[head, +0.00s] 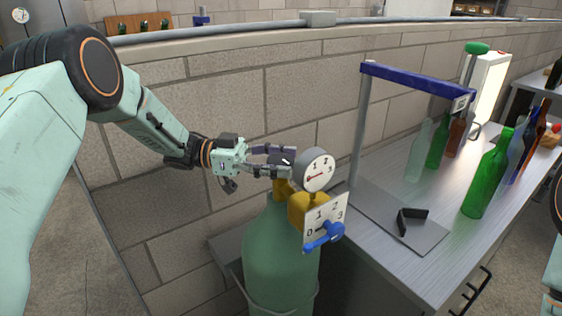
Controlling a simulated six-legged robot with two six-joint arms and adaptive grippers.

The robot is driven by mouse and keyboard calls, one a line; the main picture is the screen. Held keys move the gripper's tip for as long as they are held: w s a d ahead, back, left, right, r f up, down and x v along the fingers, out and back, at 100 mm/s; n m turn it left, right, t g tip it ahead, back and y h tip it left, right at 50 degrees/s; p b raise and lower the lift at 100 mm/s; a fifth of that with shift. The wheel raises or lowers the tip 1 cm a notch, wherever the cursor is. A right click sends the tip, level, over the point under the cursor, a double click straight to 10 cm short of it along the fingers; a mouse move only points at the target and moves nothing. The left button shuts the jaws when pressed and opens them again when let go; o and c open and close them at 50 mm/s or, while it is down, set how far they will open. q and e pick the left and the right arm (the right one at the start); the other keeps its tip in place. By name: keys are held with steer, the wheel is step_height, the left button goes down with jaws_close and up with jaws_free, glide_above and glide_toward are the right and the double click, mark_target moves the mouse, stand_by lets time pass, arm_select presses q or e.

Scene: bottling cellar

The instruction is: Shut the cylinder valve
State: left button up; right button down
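A green gas cylinder (282,240) stands upright beside the bench. On its neck is a brass valve (283,188) with a yellow regulator body (309,210). A round gauge (318,170) faces me above it, and a white scale plate (326,217) with a blue lever (324,236) sits below. My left gripper (287,161) reaches in from the left at the valve top. Its two fingers are apart, with a small dark part between their tips. I cannot tell whether they touch or grip it. The gauge and fingers hide part of the valve. My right gripper is out of view.
The bench (385,165) to the right carries a blue-topped frame (415,80), a black bracket (410,218) on a grey plate, and several bottles, including a green one (486,182). A block wall (220,85) with a pipe along its top stands behind the cylinder.

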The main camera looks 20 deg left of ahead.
mark_target(281, 158)
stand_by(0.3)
arm_select(q)
step_height(281, 158, up, 9)
steer(key=shift+r, duration=0.5)
